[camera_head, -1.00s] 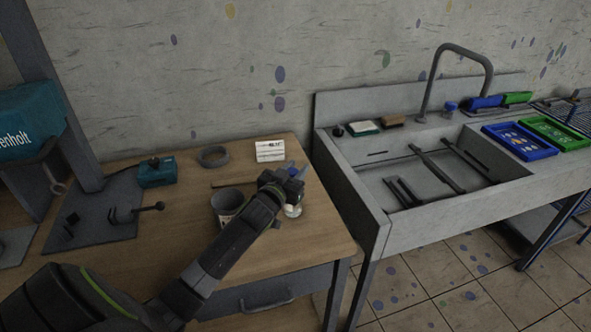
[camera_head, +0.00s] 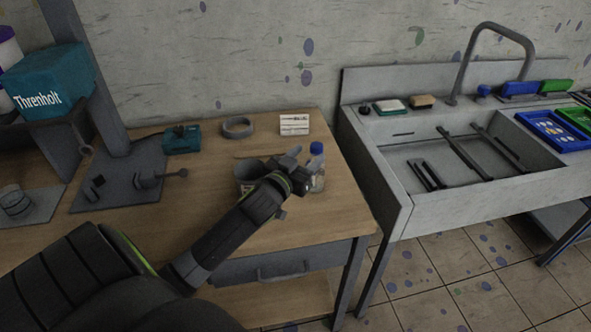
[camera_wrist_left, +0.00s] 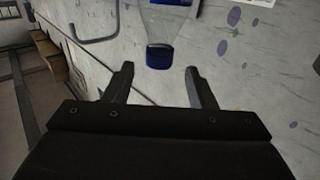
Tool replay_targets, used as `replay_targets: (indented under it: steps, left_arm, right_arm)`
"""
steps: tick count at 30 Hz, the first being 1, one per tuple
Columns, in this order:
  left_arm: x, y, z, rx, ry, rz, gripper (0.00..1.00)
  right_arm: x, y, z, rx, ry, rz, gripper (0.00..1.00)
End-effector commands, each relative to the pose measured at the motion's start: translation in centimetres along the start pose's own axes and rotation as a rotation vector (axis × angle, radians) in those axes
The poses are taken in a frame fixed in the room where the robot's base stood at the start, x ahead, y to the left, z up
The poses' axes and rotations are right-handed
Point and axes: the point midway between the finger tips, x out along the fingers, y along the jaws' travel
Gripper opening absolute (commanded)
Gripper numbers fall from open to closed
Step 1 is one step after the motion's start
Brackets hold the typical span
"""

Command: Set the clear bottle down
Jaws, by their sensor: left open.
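The clear bottle (camera_head: 319,182) with a blue cap stands upright on the wooden table near its right edge. My left gripper (camera_head: 299,172) is just to the left of it and partly hides its body. In the left wrist view the clear bottle (camera_wrist_left: 166,22) and its blue cap show beyond the spread fingers of my left gripper (camera_wrist_left: 160,78). Nothing is between the fingers, and the gripper is open. My right gripper is not in view.
A grey cup (camera_head: 246,176) stands behind my left arm. A sink (camera_head: 400,190) stands to the right. The table's front right is clear.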

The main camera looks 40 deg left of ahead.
Motion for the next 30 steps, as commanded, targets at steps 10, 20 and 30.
replay_targets:
  steps: [10, 20, 30]
  left_arm:
    - [-4.7, 0.0, 0.1, 0.002, 0.000, 0.000, 0.51]
    - [-5.1, 0.0, 0.0, 0.000, 0.001, 0.000, 0.51]
    - [-5.1, 0.0, 0.0, 0.001, 0.000, 0.000, 0.51]
  right_arm:
    - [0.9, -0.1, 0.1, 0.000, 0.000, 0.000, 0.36]
    - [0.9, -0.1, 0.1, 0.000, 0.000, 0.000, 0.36]
    - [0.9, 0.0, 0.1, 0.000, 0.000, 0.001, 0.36]
